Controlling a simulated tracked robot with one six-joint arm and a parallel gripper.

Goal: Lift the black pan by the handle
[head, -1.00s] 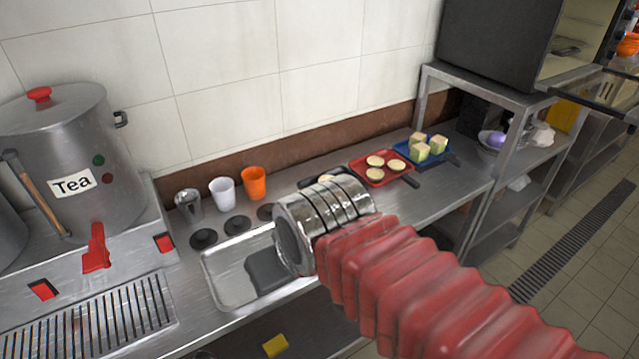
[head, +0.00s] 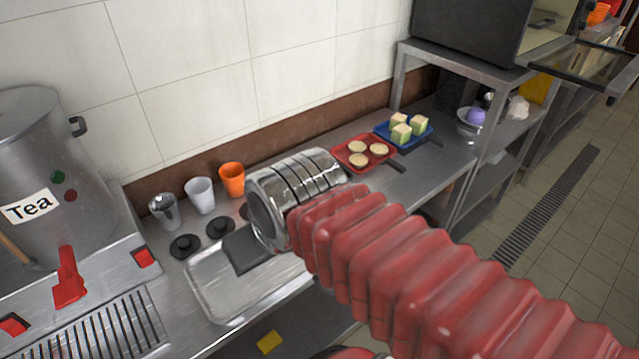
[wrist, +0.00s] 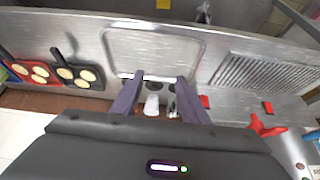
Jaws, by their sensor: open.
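The black pan (wrist: 76,74) shows in the wrist view at the left, flat on the steel counter, with several round pale pieces in it. Its dark handle (wrist: 71,42) points up in that picture. In the head view my arm hides the pan. My gripper (wrist: 160,79) is open and empty, its two purple-grey fingers to the right of the pan in the wrist view and apart from it. The fingertips show over the edge of the shallow steel basin.
A red pan (head: 352,163) with round pieces and a blue pan (head: 383,134) with green-sided cubes lie farther right. An orange cup (head: 232,180), a white cup (head: 200,196) and a metal jug (head: 165,211) stand by the wall. The steel basin (head: 215,300) is empty. A tea urn (head: 75,140) stands left.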

